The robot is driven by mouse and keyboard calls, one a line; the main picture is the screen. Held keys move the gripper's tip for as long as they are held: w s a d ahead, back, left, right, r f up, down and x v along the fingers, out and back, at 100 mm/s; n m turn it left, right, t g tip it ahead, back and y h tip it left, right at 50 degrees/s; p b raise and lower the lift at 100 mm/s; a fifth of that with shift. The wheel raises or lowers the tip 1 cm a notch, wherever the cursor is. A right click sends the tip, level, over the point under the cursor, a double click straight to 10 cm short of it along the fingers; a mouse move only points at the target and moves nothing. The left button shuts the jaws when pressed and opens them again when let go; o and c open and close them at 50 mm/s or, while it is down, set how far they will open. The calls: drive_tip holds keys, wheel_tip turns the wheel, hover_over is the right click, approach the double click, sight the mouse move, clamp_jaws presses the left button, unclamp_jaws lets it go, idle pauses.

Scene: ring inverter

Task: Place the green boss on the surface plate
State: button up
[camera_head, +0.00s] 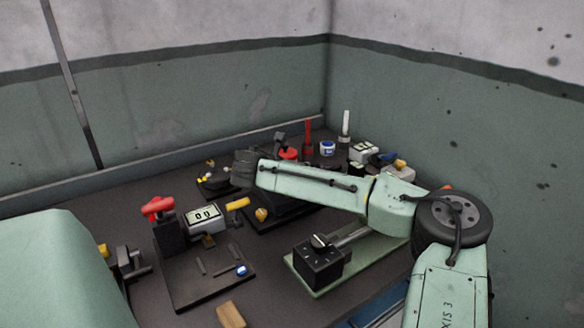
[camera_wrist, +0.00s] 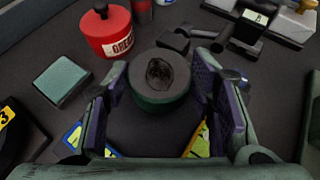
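The green boss (camera_wrist: 158,98) is a short dark green cylinder with a dark hollow in its top, standing upright in the wrist view. My gripper (camera_wrist: 160,82) has one finger on each side of it. The fingers are spread, and narrow gaps seem to show between the pads and the boss. In the head view the boss and fingertips are hidden behind my arm. I cannot tell for sure which thing is the surface plate; a dark block (camera_head: 268,217) partly hidden below my forearm may be it.
A red grease tin (camera_wrist: 108,30) stands behind the boss to the left. A grey-green square block (camera_wrist: 62,80) lies left of it. Dark tools (camera_wrist: 190,40) lie close behind right. A dark fixture plate (camera_head: 205,285) with a digital gauge (camera_head: 205,215) stands front left in the head view.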

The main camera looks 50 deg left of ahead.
drive_tip(key=o, duration=0.4)
drive_tip(key=shift+c, duration=0.2)
drive_tip(key=shift+r, duration=0.25)
drive_tip(key=shift+s+d, duration=0.1)
drive_tip(key=shift+s, duration=0.2)
drive_tip(key=b+v, duration=0.4)
drive_tip(key=v, duration=0.7)
drive_tip(key=shift+s+d+r, duration=0.1)
drive_tip(key=shift+r, duration=0.05)
